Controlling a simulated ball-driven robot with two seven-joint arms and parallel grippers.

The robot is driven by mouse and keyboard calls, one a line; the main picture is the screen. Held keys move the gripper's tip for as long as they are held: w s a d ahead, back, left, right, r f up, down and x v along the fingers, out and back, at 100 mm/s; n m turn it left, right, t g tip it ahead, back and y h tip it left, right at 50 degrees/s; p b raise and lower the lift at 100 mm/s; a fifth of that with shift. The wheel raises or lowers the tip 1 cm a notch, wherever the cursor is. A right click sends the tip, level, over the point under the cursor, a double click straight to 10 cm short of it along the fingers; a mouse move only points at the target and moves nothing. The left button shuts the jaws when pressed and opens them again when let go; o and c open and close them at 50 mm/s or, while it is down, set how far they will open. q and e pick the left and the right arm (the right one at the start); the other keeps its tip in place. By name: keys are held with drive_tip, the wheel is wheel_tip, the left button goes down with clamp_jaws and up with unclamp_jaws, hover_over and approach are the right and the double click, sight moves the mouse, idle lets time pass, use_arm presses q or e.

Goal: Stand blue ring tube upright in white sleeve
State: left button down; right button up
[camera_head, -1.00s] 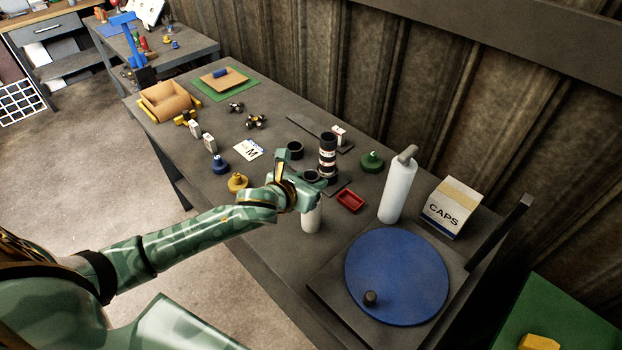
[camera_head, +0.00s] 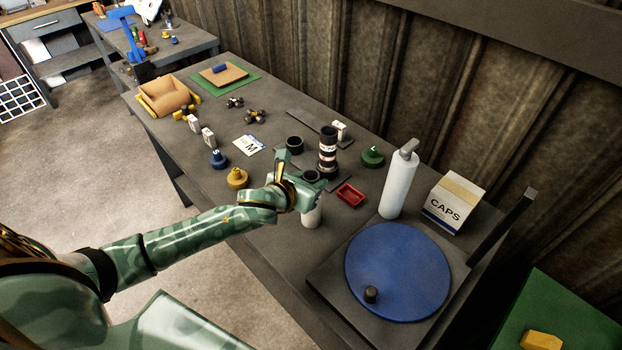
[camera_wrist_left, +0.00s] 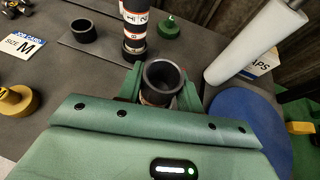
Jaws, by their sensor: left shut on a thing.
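My left gripper (camera_head: 311,185) is shut on a dark-rimmed hollow tube (camera_wrist_left: 162,78), which stands roughly upright with its open top showing between the fingers in the left wrist view. A white cylinder (camera_head: 311,217) shows directly below the gripper in the head view; I cannot tell whether it is the held tube's lower part or a separate sleeve. No blue ring shows on the held piece; the fingers hide its middle. A black, white and red banded tube (camera_head: 328,146) stands upright behind the gripper, beside an open black ring (camera_head: 295,143). My right gripper is not in view.
A red tray (camera_head: 350,195), white bottle (camera_head: 397,186), CAPS box (camera_head: 453,202) and blue turntable (camera_head: 398,265) are to the right. Yellow (camera_head: 237,178), blue (camera_head: 218,159) and green (camera_head: 372,156) knobs and a card (camera_head: 248,145) lie around the bench. Bare bench lies left of the turntable.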

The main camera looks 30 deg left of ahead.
use_arm(q)
drive_tip(key=shift+f+b, duration=0.3)
drive_tip(key=shift+f, duration=0.2)
drive_tip(key=c, duration=0.9)
unclamp_jaws()
drive_tip(key=shift+o, duration=0.2)
drive_tip(key=p+v, duration=0.2)
drive_tip(key=v, duration=1.4)
drive_tip(key=shift+s+p, duration=0.2)
drive_tip(key=shift+p, duration=0.2)
